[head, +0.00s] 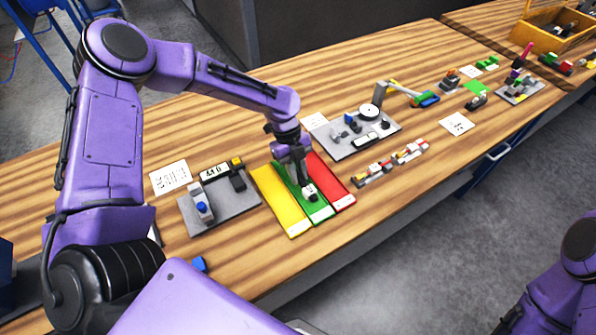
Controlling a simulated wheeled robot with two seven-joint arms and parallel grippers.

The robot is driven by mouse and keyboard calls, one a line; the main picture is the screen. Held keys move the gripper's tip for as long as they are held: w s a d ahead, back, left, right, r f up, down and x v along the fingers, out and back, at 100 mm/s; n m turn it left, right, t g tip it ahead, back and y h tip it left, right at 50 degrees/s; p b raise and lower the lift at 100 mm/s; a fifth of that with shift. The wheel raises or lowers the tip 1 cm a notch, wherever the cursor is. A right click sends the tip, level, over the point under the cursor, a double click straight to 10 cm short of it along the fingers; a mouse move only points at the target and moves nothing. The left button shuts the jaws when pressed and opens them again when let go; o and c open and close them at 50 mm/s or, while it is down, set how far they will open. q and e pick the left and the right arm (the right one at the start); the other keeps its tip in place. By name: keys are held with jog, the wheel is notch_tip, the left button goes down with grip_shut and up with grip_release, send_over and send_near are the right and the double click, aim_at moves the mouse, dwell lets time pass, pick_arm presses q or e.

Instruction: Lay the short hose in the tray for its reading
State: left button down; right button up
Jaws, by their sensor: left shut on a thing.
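My left gripper (305,186) points down over the green tray (316,210), the middle one of three coloured strips. It is shut on a small pale and dark piece (311,194), probably the short hose, mostly hidden by the fingers. I cannot tell whether the piece touches the tray. The yellow tray (279,202) lies to the left and the red tray (331,180) to the right. Left of them, a grey plate (222,212) holds a device with a display (214,172); its figures are too small to read surely. My right gripper is out of view.
A printed sheet (170,177) lies behind the grey plate. Right of the trays stand small red-and-white blocks (391,163) and a grey board (345,143) with a round disc. A wooden box (553,30) is far right.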

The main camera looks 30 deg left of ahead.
pick_arm(q)
jog(key=shift+f+b, duration=0.45)
jog(key=shift+f, duration=0.25)
dwell(0.3)
jog(key=c, duration=0.9)
grip_release()
jog(key=shift+c, duration=0.2)
notch_tip(320, 180, up, 2)
jog(key=shift+w+r+p, duration=0.1)
jog(key=shift+p, duration=0.9)
jog(key=shift+r+p, duration=0.5)
jog(key=shift+r, duration=0.2)
jog(key=shift+r+p, duration=0.55)
jog(key=shift+r, duration=1.2)
